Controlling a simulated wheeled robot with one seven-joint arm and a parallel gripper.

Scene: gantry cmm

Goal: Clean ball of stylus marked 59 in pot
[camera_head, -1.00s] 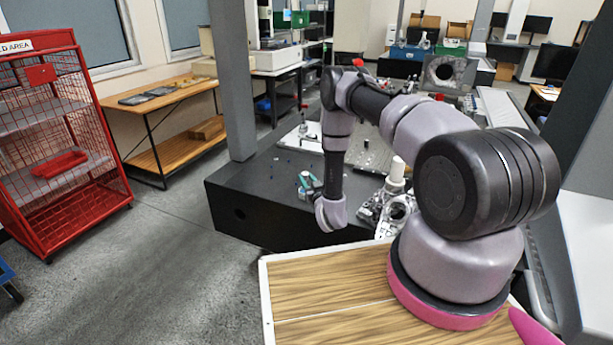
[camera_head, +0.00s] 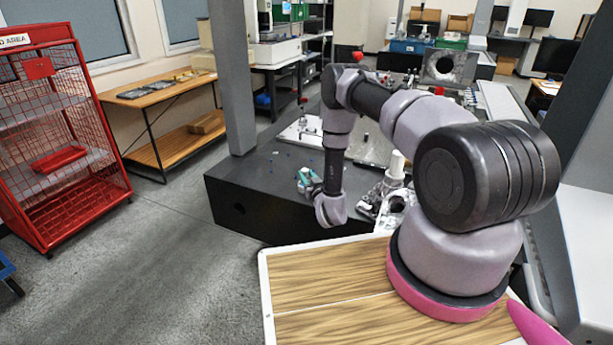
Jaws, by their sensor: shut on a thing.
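My gripper (camera_head: 308,182) is low over the dark granite table (camera_head: 245,178), left of my wrist. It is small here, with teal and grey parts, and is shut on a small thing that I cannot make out. I cannot read the number 59 or tell a stylus ball at this size. I cannot pick out the pot for sure. A white upright cylinder (camera_head: 396,164) stands to the right of my forearm, by a grey metal part (camera_head: 383,200).
A white plate (camera_head: 293,133) with a red-topped post (camera_head: 303,117) lies behind my gripper. Small blue dots (camera_head: 275,153) sit on the granite.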

